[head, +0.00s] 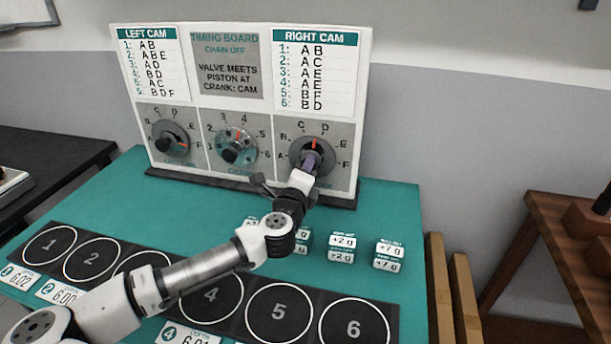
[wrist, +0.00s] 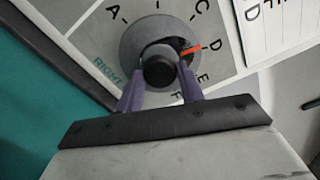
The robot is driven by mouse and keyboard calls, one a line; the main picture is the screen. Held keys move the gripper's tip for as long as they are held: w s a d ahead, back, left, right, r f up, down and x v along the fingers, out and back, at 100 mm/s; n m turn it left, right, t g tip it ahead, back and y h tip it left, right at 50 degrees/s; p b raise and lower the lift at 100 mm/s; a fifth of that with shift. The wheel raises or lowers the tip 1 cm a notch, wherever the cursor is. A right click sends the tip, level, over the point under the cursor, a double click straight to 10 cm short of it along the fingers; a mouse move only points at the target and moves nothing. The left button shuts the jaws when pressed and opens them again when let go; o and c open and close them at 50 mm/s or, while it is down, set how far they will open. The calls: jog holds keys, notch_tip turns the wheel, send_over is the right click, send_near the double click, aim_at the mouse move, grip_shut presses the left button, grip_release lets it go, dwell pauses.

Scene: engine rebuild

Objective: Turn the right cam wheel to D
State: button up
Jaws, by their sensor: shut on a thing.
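The right cam wheel (head: 297,151) is a grey dial with a black knob on the timing board's right panel. It also shows in the wrist view (wrist: 132,43), with its black knob (wrist: 158,70) in the middle. My gripper (head: 311,162) reaches it from the front; in the wrist view my purple fingers (wrist: 160,88) stand on either side of the knob and are shut on it. The wheel's orange mark (wrist: 190,48) points at or very near the letter D (wrist: 215,45). My fingers partly hide the wheel's lower part.
The timing board (head: 226,100) stands upright on the green table. The left cam wheel (head: 168,137) and the crank wheel (head: 234,147) are to the left. Small white-and-green weight blocks (head: 342,247) and a black strip of numbered circles (head: 280,312) lie in front.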

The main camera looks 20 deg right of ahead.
jog(key=shift+m+b, duration=0.3)
jog(key=shift+m, duration=0.6)
jog(key=o, duration=1)
jog(key=shift+a, duration=0.1)
jog(key=b+v, duration=0.2)
jog(key=v, duration=1)
jog(key=shift+a+r, duration=0.1)
jog(key=shift+r, duration=0.05)
jog(key=shift+v, duration=0.85)
